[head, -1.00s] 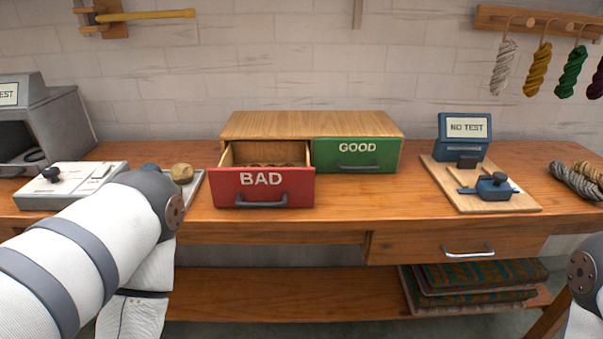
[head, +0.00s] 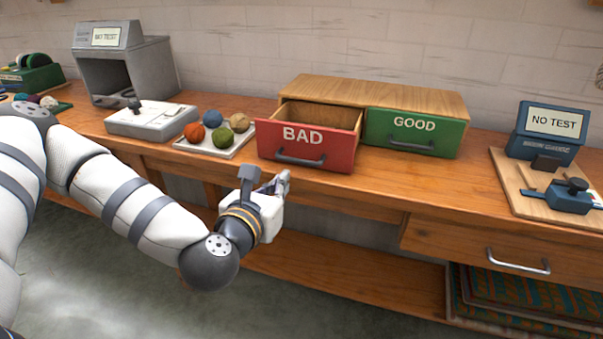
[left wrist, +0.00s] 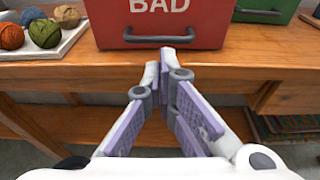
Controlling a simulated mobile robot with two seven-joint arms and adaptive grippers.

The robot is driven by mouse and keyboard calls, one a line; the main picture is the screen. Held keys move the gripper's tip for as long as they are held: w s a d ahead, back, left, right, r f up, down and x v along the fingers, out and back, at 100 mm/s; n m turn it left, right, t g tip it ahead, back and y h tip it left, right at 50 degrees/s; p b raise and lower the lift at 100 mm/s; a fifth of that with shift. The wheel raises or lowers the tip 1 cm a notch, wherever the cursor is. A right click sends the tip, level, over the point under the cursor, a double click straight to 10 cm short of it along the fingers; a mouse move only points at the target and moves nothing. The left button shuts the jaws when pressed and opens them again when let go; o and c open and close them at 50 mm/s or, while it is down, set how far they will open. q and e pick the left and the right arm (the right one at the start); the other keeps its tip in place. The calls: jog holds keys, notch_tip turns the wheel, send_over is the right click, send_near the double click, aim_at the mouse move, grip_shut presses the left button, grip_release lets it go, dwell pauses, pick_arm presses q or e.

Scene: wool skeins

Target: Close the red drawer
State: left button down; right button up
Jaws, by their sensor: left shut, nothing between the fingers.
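The red drawer (head: 306,147), marked BAD, stands pulled out of the wooden cabinet (head: 375,93) on the bench. Its grey handle (head: 300,159) is on its front. In the left wrist view the red front (left wrist: 212,20) and handle (left wrist: 159,36) fill the top. My left gripper (head: 285,180) is shut and empty, in front of the drawer and a little below its handle, near the bench's front edge. In the left wrist view its fingertips (left wrist: 167,55) point at the drawer front; I cannot tell whether they touch it. My right gripper is not in view.
The green GOOD drawer (head: 412,132) beside it is closed. A white tray (head: 214,150) with several wool balls lies left of the red drawer. A grey testing machine (head: 120,60) stands farther left, and a blue gauge (head: 548,135) on a board stands right.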

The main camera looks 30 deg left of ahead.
aim_at(298, 162)
pick_arm(q)
jog(key=x, duration=0.8)
jog(key=shift+r, duration=0.25)
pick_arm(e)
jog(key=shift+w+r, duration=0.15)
pick_arm(q)
jog(key=shift+w, duration=0.1)
